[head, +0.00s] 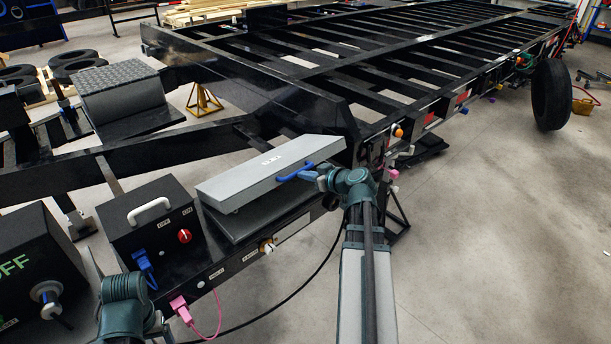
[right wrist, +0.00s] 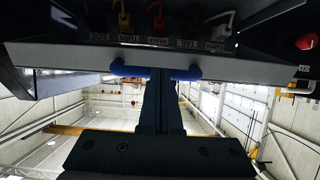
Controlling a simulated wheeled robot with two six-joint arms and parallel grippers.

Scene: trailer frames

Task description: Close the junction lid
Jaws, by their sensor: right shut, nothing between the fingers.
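The junction lid (head: 262,172) is a light grey flat panel with a blue handle (head: 296,172) on its near right edge. It sits over a dark junction box (head: 262,221), with a gap showing between them, so it is partly open. My right gripper (head: 312,176) is shut and empty, right beside the handle. In the right wrist view, the blue handle (right wrist: 155,72) runs along the lid's edge (right wrist: 100,55), with the dark fingers reaching up to it; whether they touch is unclear. My left arm shows at bottom left, its fingers out of sight.
A black box with a white handle (head: 149,211) and red knob (head: 184,236) stands left of the lid. Pink plug (head: 181,308) and cables hang in front. The trailer frame (head: 330,85) extends behind. Labelled connectors (right wrist: 158,25) show above the lid edge.

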